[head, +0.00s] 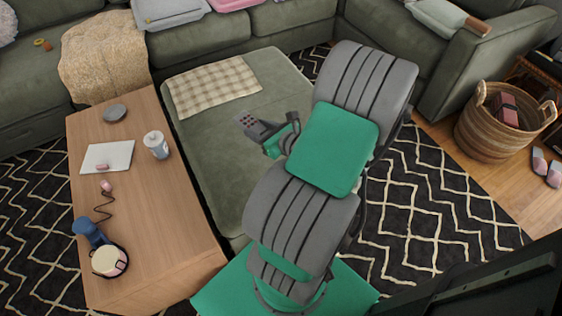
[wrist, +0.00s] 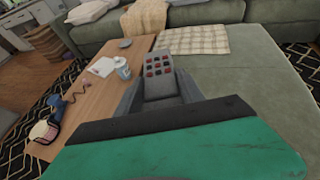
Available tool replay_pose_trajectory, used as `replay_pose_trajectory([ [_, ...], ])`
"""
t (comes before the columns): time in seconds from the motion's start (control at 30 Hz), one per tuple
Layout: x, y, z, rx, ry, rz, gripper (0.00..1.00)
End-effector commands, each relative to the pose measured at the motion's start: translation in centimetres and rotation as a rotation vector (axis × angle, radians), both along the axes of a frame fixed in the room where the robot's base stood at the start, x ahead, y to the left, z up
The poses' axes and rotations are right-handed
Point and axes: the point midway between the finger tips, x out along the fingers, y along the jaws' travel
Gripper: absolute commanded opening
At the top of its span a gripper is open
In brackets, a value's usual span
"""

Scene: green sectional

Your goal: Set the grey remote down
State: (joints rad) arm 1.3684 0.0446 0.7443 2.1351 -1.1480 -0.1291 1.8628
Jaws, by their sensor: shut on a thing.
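The grey remote (wrist: 157,68) has rows of red and dark buttons. My gripper (wrist: 158,92) is shut on it in the wrist view, with the button end sticking out beyond the fingers. In the head view the remote (head: 254,124) shows to the left of my gripper (head: 275,132), over the green ottoman part of the sectional (head: 216,155). I cannot tell its exact height above the cushion. My arm hides part of the ottoman's right side.
A checkered cloth (head: 213,88) lies on the ottoman's far end. A wicker basket (head: 490,130) stands right.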

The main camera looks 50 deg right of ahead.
Motion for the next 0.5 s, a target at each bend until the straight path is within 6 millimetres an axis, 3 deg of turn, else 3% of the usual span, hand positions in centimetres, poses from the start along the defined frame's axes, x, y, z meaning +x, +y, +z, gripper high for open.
replay_pose_trajectory([
  [0.03,-1.4,-1.7,-3.1,-0.005,0.0,-0.047,0.01],
  [0.2,-5.6,-5.7,-6.8,-0.004,0.005,-0.17,0.01],
  [0.33,-8.0,-7.5,-8.5,-0.002,0.011,-0.237,0.01],
  [0.5,-9.5,-8.5,-9.3,-0.002,0.014,-0.276,0.01],
])
